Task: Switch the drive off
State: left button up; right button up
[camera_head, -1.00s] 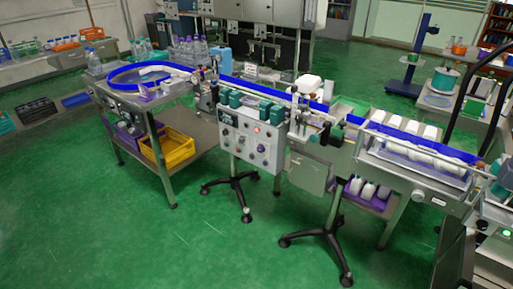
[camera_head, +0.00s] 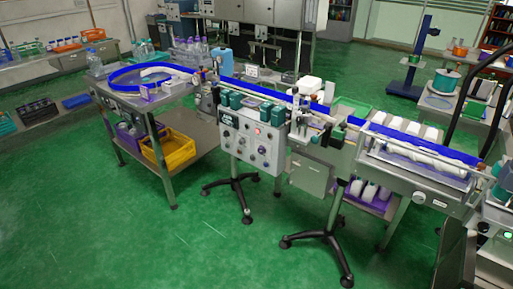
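The sleeve applicator's grey control box (camera_head: 237,152) stands on a wheeled pedestal in the middle of the head view. Its front carries several knobs and buttons, too small to read, with a small reddish spot (camera_head: 257,131) near the upper right. I cannot tell which control is the drive switch or how it is set. A blue conveyor belt (camera_head: 272,93) runs behind the box from the round turntable (camera_head: 150,77) at left toward the right-hand unit (camera_head: 420,150), where several white items lie. Neither of my grippers shows in this view.
A yellow crate (camera_head: 172,148) sits on the left table's lower shelf. A second wheeled stand (camera_head: 328,235) spreads its legs at centre right. A unit with a small green light (camera_head: 508,237) is cut off by the right edge. The green floor (camera_head: 120,240) in front is clear.

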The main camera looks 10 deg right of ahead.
aim_at(261, 150)
jog(key=i+j+z, duration=0.1)
jog(key=i+j, duration=0.2)
jog(key=i+j+z, duration=0.25)
jog(key=i+j, duration=0.35)
jog(key=i+j+z, duration=0.25)
jog(key=i+j, duration=0.25)
jog(key=j, duration=0.25)
jog(key=i+j+z, duration=0.1)
jog(key=j, duration=0.3)
jog(key=i+j+z, duration=0.15)
jog(key=i+j, duration=0.2)
jog(key=j, duration=0.1)
